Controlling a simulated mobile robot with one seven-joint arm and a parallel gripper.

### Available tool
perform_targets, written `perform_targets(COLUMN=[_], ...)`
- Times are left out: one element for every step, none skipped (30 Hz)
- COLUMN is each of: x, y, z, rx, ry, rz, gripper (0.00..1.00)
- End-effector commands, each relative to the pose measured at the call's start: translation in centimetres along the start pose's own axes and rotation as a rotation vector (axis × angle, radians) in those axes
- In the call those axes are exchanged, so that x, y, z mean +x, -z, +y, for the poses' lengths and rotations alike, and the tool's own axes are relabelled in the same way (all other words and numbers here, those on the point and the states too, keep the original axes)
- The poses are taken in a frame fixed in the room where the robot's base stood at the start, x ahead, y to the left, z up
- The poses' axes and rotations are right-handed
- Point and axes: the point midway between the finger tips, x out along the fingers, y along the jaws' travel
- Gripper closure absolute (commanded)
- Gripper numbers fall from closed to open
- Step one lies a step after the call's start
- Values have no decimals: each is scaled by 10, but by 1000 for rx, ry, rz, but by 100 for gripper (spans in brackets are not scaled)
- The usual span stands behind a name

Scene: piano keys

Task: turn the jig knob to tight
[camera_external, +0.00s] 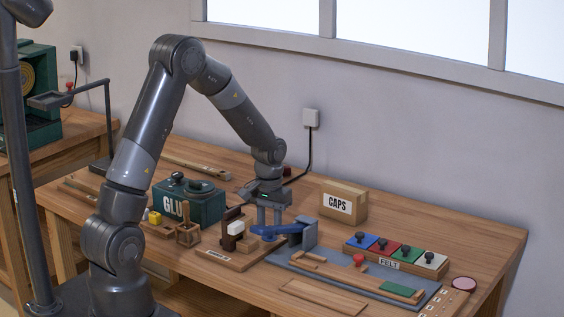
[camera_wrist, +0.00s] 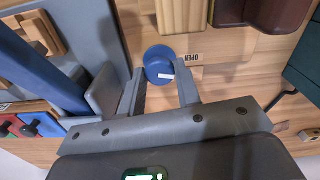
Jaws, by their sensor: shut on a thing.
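The jig knob (camera_wrist: 158,60) is a round blue knob with a short white mark, seen in the wrist view between my fingertips. The white mark lies at its lower right, near the printed word OPEN (camera_wrist: 196,57). My gripper (camera_wrist: 159,75) is shut on the knob, one finger on each side. In the external view my gripper (camera_external: 270,219) points straight down over the jig (camera_external: 235,255), a wooden base with a dark brown upright and a pale block. There the knob is mostly hidden among the fingers and a blue bar. A TIGHT label is not readable.
A grey upright plate (camera_external: 309,232) and blue bar (camera_external: 288,228) stand close to the right of my gripper. The green GLUE box (camera_external: 205,208) is at left, the CAPS box (camera_external: 345,201) behind. A grey mat with wooden parts (camera_external: 420,301) and the FELT rack (camera_external: 389,264) lie right.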

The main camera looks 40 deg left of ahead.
Motion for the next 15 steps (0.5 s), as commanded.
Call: perform_targets(x=[0, 0, 0, 0, 0, 0, 0, 0, 0, 0, 0, 0, 0, 0, 0], y=[0, 0, 0, 0, 0, 0, 0, 0, 0, 0, 0, 0, 0, 0, 1], z=[0, 0, 0, 0, 0, 0, 0, 0, 0, 0, 0, 0, 0, 0, 0], rx=[41, 69, 107, 136, 165, 204, 233, 260, 298, 326, 355, 394, 423, 452, 489], ry=[-1, -1, -1, -1, -1, 0, -1, -1, -1, -1, -1, -1, -1, 0, 0], rz=[1, 1, 1, 1, 1, 1, 1, 1, 1, 1, 1, 1, 1, 1, 1], gripper=[92, 92, 92, 92, 92, 92, 92, 92, 92, 92, 92, 92, 92, 92, 92])
